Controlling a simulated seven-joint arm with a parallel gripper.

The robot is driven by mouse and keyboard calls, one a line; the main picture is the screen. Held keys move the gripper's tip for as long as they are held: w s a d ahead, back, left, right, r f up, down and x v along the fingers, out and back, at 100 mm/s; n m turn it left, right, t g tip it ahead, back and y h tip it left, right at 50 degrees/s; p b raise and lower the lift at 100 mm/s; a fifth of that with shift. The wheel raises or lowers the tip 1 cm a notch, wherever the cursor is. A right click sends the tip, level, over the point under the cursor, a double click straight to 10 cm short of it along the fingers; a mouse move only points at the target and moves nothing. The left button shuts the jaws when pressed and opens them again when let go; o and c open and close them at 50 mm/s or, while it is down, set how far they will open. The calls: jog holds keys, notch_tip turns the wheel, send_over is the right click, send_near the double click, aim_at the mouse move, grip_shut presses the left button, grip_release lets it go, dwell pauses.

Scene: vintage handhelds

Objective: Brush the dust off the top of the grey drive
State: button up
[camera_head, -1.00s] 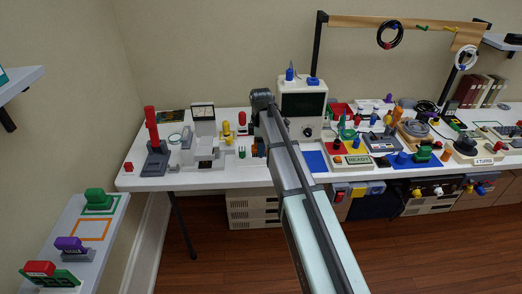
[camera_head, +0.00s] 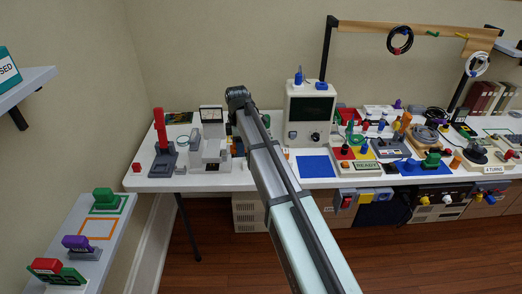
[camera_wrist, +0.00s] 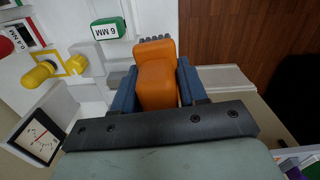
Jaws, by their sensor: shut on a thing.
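My gripper (camera_wrist: 157,85) shows in the wrist view with its two blue fingers shut on an orange brush (camera_wrist: 156,75). Short grey bristles show at the brush's far end. The brush is over the white bench's edge area, with wooden floor beyond; I cannot tell whether the bristles touch anything. In the head view my arm hides the gripper and brush. I cannot clearly pick out the grey drive; pale stacked units (camera_head: 247,208) stand under the bench, partly behind my arm.
A yellow knob (camera_wrist: 38,74), a green-labelled block (camera_wrist: 107,29) and a dial meter (camera_wrist: 38,136) are beside the gripper. In the head view, a red-handled press (camera_head: 160,130) stands left and a beige monitor (camera_head: 295,130) right. A blue mat (camera_head: 315,167) is bare.

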jog(key=w+a+r, duration=0.5)
jog(key=a, duration=0.4)
jog(key=w+a+r+m, duration=0.1)
jog(key=w+a+r, duration=0.3)
jog(key=a, duration=0.6)
jog(key=shift+w+r, duration=0.35)
jog(key=shift+r, duration=0.2)
jog(key=shift+f, duration=0.1)
jog(key=shift+f, duration=2.8)
jog(key=o, duration=0.4)
jog(key=shift+c, duration=0.2)
grip_shut()
